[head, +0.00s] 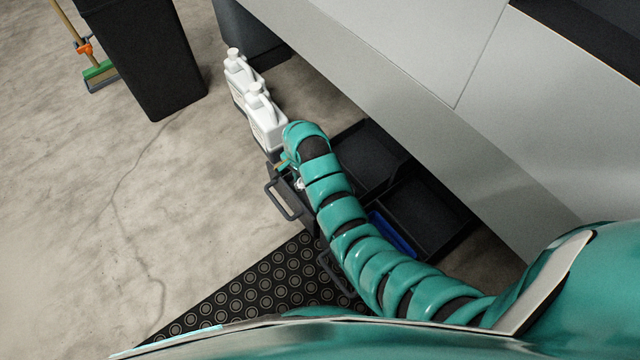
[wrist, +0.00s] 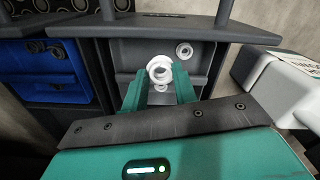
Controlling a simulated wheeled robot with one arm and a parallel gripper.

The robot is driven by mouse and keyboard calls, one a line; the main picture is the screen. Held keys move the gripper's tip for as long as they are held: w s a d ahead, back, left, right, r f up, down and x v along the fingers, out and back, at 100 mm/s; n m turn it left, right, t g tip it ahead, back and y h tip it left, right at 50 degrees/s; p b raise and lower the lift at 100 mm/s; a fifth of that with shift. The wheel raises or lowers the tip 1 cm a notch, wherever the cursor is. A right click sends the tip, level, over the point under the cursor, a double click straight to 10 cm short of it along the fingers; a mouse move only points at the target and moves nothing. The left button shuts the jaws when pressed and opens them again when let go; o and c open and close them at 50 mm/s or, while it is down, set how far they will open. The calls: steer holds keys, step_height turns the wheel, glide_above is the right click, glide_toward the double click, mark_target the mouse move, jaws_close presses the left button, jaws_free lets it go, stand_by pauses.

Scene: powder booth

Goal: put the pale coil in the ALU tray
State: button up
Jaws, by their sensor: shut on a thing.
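My gripper (wrist: 159,80) is shut on a pale coil (wrist: 154,66), which shows between and just beyond the teal fingertips in the wrist view. The held coil is over or inside a grey tray (wrist: 125,52); I cannot tell whether it touches the tray floor. Another pale ring (wrist: 184,50) is at the tray's far right.
White jugs (head: 266,120) stand close beyond the trays. Dark trays (head: 430,210) sit under the grey booth (head: 400,60). A black studded mat (head: 250,290) lies in front. Open floor is at left.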

mark_target(305, 200)
steer(key=f, duration=0.1)
steer(key=f+b, duration=0.1)
steer(key=shift+w+f, duration=0.3)
steer(key=shift+w, duration=0.05)
step_height(305, 200, down, 9)
steer(key=b, duration=0.5)
steer(key=shift+f, duration=0.2)
steer(key=shift+r, duration=0.1)
steer(key=o, duration=0.7)
steer(key=shift+c, duration=0.2)
step_height(305, 200, up, 12)
steer(key=p, duration=0.5)
steer(key=shift+r+p, duration=0.1)
steer(key=shift+p, duration=0.25)
